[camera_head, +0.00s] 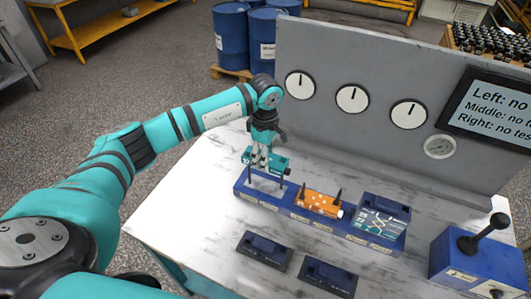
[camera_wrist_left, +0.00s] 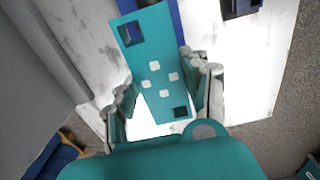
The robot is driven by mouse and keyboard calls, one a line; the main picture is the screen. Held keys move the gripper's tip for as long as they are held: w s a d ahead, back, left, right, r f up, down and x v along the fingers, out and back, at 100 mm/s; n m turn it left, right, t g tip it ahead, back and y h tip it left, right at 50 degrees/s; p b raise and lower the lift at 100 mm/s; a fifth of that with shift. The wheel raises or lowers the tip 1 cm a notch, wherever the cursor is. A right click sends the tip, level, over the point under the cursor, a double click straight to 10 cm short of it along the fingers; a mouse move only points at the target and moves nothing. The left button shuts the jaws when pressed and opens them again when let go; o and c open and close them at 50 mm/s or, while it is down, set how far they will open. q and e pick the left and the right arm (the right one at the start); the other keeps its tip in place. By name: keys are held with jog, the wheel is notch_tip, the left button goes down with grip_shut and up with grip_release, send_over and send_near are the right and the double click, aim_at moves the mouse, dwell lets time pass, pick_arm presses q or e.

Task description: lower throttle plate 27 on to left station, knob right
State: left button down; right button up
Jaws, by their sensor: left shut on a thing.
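My left gripper (camera_head: 261,156) is shut on the teal throttle plate (camera_head: 272,162) and holds it over the left station (camera_head: 262,187) of the long blue manifold. Two dark upright pins stand at that station, and the plate is at about the height of their tops. I cannot tell whether the pins pass through it. In the left wrist view the plate (camera_wrist_left: 157,50) lies between the two fingers, showing pale square marks and a dark square opening at each end. My right gripper is not in view.
An orange plate (camera_head: 319,203) sits at the middle station between two pins. A block with a teal and white diagram (camera_head: 381,218) is at the right station. Two dark blue holders (camera_head: 265,249) lie in front. A blue lever box (camera_head: 478,258) stands at right; gauges line the panel behind.

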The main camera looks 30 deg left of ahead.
aim_at(266, 185)
pick_arm(q)
jog(key=shift+d+f+b, duration=0.1)
jog(key=shift+f+b, duration=0.35)
jog(key=shift+f, duration=0.5)
jog(key=shift+f+b, duration=0.3)
jog(key=shift+f, duration=0.25)
jog(key=shift+f+b, duration=0.45)
jog(key=shift+f, duration=0.4)
jog(key=shift+f+b, duration=0.75)
jog(key=shift+f, duration=0.15)
jog(key=shift+f+b, duration=1.4)
jog(key=shift+f, duration=0.15)
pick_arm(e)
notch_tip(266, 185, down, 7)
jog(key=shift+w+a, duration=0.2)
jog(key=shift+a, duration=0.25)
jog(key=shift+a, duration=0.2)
pick_arm(q)
jog(key=shift+f+b, duration=0.55)
jog(key=shift+f, duration=0.05)
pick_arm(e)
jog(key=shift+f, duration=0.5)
